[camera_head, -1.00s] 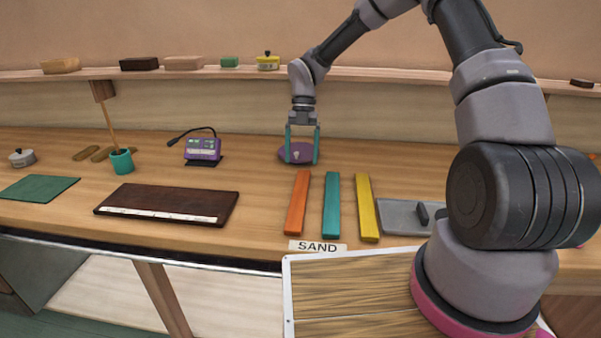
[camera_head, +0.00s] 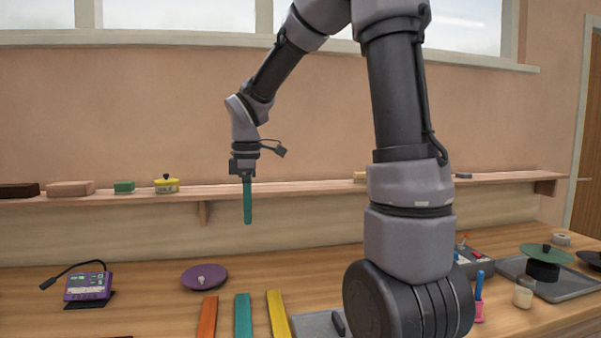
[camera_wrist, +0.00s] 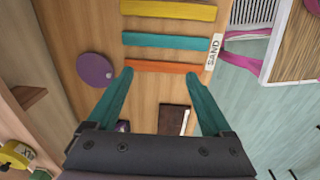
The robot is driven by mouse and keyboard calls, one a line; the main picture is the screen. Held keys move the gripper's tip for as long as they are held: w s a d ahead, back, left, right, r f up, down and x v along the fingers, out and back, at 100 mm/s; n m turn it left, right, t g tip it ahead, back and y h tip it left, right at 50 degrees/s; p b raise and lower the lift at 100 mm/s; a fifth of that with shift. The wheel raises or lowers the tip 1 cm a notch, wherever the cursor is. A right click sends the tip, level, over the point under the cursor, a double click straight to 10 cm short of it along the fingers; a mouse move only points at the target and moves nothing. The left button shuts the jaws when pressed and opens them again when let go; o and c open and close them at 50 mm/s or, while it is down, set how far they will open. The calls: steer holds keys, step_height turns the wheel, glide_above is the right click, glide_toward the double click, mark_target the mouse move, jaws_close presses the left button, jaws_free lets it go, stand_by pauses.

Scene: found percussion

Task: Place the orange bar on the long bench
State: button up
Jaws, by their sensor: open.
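The orange bar (camera_head: 207,317) lies flat on the long wooden bench (camera_head: 150,288), left of the teal bar (camera_head: 243,315) and the yellow bar (camera_head: 277,314). The head view cuts off the near ends of the bars. My gripper (camera_head: 248,222) hangs in the air over the bench, pointing down, with its teal fingers seen edge-on. In the wrist view my gripper (camera_wrist: 158,73) is open and empty. There the orange bar (camera_wrist: 160,67) shows whole, crossing the picture just beyond the fingertips. The gripper is well above it.
A purple disc (camera_head: 204,277) lies behind the bars and a purple device (camera_head: 88,287) stands at left. A grey tray (camera_head: 320,324) is right of the yellow bar. A wall shelf (camera_head: 290,189) runs behind my gripper. A dark board (camera_wrist: 172,120) shows in the wrist view.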

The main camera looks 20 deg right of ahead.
steer(key=s+d+r+m+t+y, duration=0.1)
steer(key=s+d+r+m+t, duration=0.2)
steer(key=s+r+m, duration=0.2)
steer(key=s+d+r+m+t+y, duration=0.1)
steer(key=s+d+r+m+t, duration=0.2)
steer(key=s+m, duration=0.7)
steer(key=shift+s+d+r+m+t, duration=0.25)
steer(key=shift+d+r+m, duration=0.7)
steer(key=shift+m, duration=1.35)
steer(key=shift+w+a+r, duration=0.1)
steer(key=shift+a+r, duration=0.1)
steer(key=shift+a, duration=0.05)
